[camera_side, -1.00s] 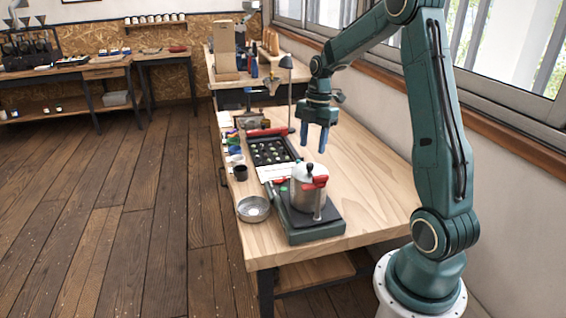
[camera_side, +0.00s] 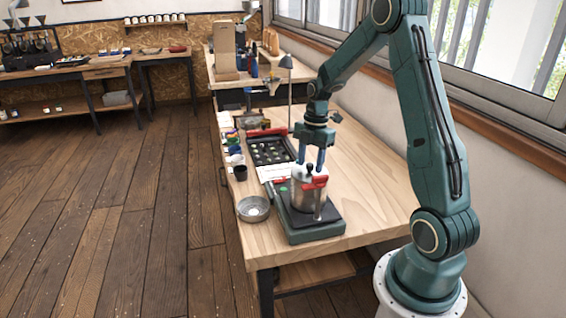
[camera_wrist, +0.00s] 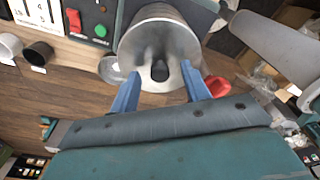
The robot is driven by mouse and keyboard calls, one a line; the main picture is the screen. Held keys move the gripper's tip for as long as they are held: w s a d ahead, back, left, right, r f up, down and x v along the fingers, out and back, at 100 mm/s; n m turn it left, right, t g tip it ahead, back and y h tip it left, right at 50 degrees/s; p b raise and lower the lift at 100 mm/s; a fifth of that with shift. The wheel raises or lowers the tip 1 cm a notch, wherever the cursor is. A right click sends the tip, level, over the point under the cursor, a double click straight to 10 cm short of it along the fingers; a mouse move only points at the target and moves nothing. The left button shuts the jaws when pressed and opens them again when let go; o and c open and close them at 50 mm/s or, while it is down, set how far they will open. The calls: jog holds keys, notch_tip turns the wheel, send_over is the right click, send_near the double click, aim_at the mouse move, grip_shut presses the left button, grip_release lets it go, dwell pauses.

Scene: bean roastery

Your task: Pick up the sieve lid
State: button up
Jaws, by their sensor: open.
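The sieve lid is the metal top with a dark knob (camera_side: 309,168) on the steel pot (camera_side: 306,195), which stands on a dark-topped green base. In the wrist view the lid (camera_wrist: 146,62) is seen from above, with its black knob (camera_wrist: 160,71) near the middle. My gripper (camera_side: 313,167) is directly over the pot and points down. In the wrist view my gripper (camera_wrist: 160,82) is open, with one blue finger on each side of the knob. Whether the fingers touch anything cannot be told. The pot has a red handle (camera_wrist: 217,86) at its side.
A grey metal bowl (camera_side: 253,209) and a dark cup (camera_side: 240,173) stand to the left of the base. A black tray (camera_side: 268,151) lies behind it, and a lamp (camera_side: 288,95) stands farther back. The table's right side is bare wood.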

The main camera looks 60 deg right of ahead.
aim_at(310, 164)
dwell(0.4)
grip_shut()
jog(key=shift+r, duration=0.1)
notch_tip(310, 164, up, 20)
dwell(0.9)
dwell(0.5)
